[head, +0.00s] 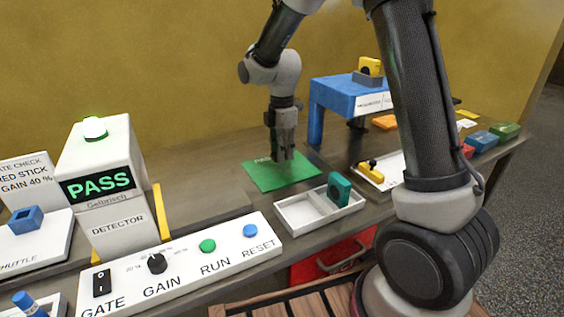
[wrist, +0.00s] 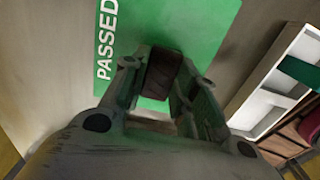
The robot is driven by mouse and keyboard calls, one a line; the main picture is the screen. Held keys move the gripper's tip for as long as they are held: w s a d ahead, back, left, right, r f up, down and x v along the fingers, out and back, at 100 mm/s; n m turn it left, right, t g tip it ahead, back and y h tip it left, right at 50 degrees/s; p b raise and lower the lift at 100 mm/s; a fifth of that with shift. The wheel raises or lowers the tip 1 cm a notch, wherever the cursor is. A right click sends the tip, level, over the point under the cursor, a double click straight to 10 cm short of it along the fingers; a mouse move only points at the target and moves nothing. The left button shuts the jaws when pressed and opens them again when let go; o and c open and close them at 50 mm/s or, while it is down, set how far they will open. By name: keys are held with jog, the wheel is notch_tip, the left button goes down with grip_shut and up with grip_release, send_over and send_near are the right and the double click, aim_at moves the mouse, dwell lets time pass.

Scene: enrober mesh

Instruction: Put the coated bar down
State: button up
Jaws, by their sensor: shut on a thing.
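In the wrist view the coated bar (wrist: 163,70), dark brown and block-shaped, sits between the two fingers of my gripper (wrist: 160,84), which is shut on it. The bar is over the green mat marked PASSED (wrist: 208,22). In the head view my gripper (head: 281,155) points down at the green mat (head: 268,182), near its middle. The bar is mostly hidden by the fingers there. I cannot tell whether the bar touches the mat.
A white divided tray (head: 292,218) with a green piece (head: 339,189) stands just right of the mat. A blue stand (head: 345,96) is behind it. The detector (head: 108,188) showing PASS and the control panel (head: 185,262) are at the left and front.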

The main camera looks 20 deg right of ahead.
jog(key=shift+f, duration=1.9)
jog(key=o, duration=0.8)
jog(key=shift+f, duration=0.15)
notch_tip(320, 180, up, 12)
jog(key=shift+f, duration=0.25)
jog(key=shift+s+d+r, duration=0.1)
jog(key=shift+r, duration=0.4)
jog(key=s+d+r+m+t, duration=0.2)
jog(key=s+d+r+m, duration=0.4)
jog(key=s, duration=0.3)
jog(key=s+d+r+m+t, duration=0.1)
jog(key=s+d+r+m, duration=0.3)
jog(key=s+d+m, duration=0.4)
jog(key=s+m, duration=0.2)
jog(key=s, duration=0.1)
jog(key=s+f+m+t, duration=0.1)
jog(key=s+m, duration=0.1)
jog(key=s, duration=0.2)
jog(key=s+f+m, duration=0.1)
jog(key=s+m, duration=0.1)
jog(key=s, duration=0.1)
jog(key=shift+s+d, duration=0.25)
jog(key=shift+s, duration=0.15)
